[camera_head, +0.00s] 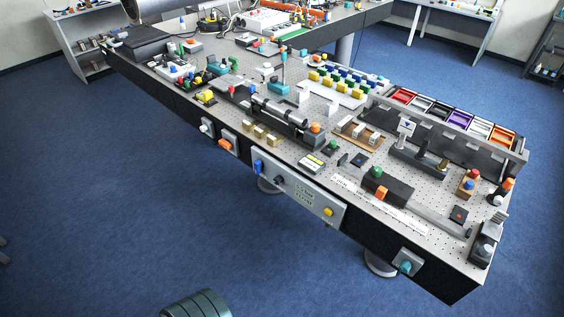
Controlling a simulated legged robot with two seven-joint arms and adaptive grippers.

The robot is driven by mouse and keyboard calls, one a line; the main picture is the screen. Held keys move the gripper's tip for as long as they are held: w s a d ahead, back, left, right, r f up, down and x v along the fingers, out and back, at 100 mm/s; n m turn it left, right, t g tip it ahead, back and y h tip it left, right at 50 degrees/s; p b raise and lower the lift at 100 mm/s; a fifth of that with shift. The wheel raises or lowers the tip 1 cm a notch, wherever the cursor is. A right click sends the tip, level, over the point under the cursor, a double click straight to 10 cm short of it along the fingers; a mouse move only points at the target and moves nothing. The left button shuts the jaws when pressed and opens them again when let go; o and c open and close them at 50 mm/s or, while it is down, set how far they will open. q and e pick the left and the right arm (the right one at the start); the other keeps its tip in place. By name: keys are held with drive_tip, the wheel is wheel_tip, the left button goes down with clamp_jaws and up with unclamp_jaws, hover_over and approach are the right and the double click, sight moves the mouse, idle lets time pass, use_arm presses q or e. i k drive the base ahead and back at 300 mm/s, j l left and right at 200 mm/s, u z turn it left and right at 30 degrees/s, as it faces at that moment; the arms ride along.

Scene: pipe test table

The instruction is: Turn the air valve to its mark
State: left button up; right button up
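I cannot tell for sure which control is the air valve, as the labels are too small to read. Along the table's front edge are a white knob (207,128), an orange handle (226,144), and a grey panel (304,194) with a blue lever (258,166), a black knob (280,180) and a yellow knob (328,212). A teal knob (405,266) sits on a grey plate near the right front corner. No mark can be made out. Neither of my grippers is clearly in view, and nothing touches these controls.
The perforated table top (290,160) is crowded with fixtures, including a dark cylinder assembly (285,118) and a rack of coloured bins (440,108). A dark ribbed shape (197,305) at the bottom edge is unclear.

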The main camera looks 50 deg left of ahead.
sight(258, 164)
drive_tip(key=u, duration=1.35)
